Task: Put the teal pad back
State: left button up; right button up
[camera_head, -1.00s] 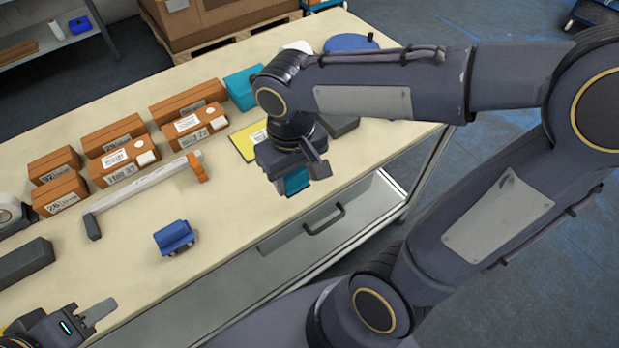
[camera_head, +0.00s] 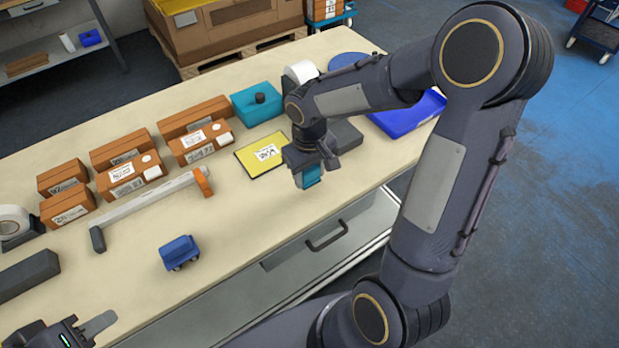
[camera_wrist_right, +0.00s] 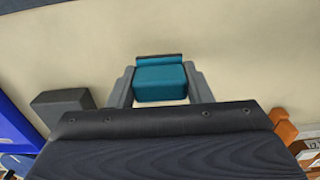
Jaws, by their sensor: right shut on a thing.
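The teal pad (camera_head: 309,175) is a small block with a dark strip along one edge in the right wrist view (camera_wrist_right: 160,80). My right gripper (camera_head: 305,180) is shut on it, a finger at each side, and it appears to be held above the front edge of the table. The gripper hides its upper part in the head view. A larger teal box (camera_head: 256,104) with a dark knob stands at the back of the table. My left gripper (camera_head: 98,326) is at the bottom left, cut off by the frame; I cannot tell its opening.
A yellow labelled pad (camera_head: 262,153), a dark grey block (camera_head: 345,135) and a blue tray (camera_head: 408,114) lie near my right arm. Several brown boxes (camera_head: 128,172) stand behind a white bar (camera_head: 150,204). A blue object (camera_head: 179,252) sits in front, with clear tabletop around it.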

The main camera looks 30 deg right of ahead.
aim_at(309, 181)
jog(key=shift+w+f, duration=0.1)
jog(key=shift+f, duration=1.65)
jog(key=shift+f+b, duration=0.25)
jog(key=shift+b, duration=0.05)
jog(key=o, duration=1)
jog(key=shift+d+r, duration=0.1)
jog(key=shift+o, duration=0.2)
